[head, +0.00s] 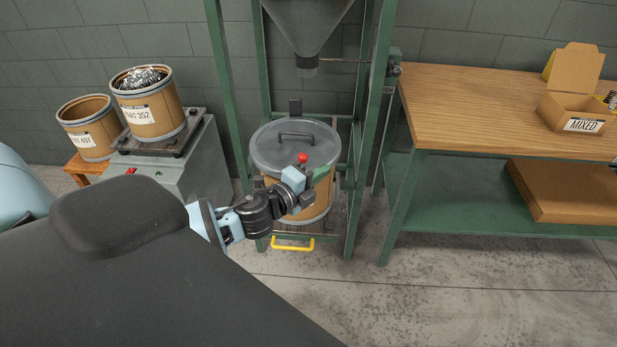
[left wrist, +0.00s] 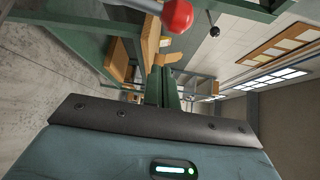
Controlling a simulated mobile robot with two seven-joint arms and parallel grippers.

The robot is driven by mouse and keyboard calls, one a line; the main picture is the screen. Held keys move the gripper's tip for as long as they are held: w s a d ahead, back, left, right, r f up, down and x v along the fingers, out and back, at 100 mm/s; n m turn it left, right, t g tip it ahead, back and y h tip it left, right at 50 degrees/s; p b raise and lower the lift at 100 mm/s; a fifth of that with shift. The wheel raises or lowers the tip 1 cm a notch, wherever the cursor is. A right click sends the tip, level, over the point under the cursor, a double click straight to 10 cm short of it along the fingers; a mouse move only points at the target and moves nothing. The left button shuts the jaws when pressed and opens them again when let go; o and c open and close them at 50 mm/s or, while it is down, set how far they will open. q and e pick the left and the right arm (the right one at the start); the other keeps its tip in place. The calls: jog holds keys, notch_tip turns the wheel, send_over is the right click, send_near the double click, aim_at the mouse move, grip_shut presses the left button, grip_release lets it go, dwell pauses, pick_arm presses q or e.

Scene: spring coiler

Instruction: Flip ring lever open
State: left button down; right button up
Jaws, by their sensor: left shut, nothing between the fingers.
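A closed fibre drum (head: 317,208) stands inside the green frame, with a grey lid (head: 285,153) and a handle across its top. A red ball knob (head: 302,157) shows at the lid's front right edge. In the left wrist view the red knob (left wrist: 177,15) sits on a metal rod, which looks like the ring lever, at the top of the picture. My left gripper (head: 309,186) is shut and empty at the drum's front, just below the knob. I cannot tell whether it touches the lever. The gripper hides part of the ring and drum side. My right gripper is not in view.
The green frame posts (head: 370,140) stand close on both sides of the drum, with a hopper (head: 306,25) above. A yellow handle (head: 292,244) sits low in front. A workbench (head: 470,105) stands right; two open drums (head: 150,115) stand left. The floor front right is clear.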

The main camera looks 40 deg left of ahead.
pick_arm(q)
jog(key=shift+s+a+r, duration=0.1)
jog(key=shift+a, duration=0.85)
jog(key=shift+s+a+r, duration=0.1)
jog(key=shift+a, duration=0.85)
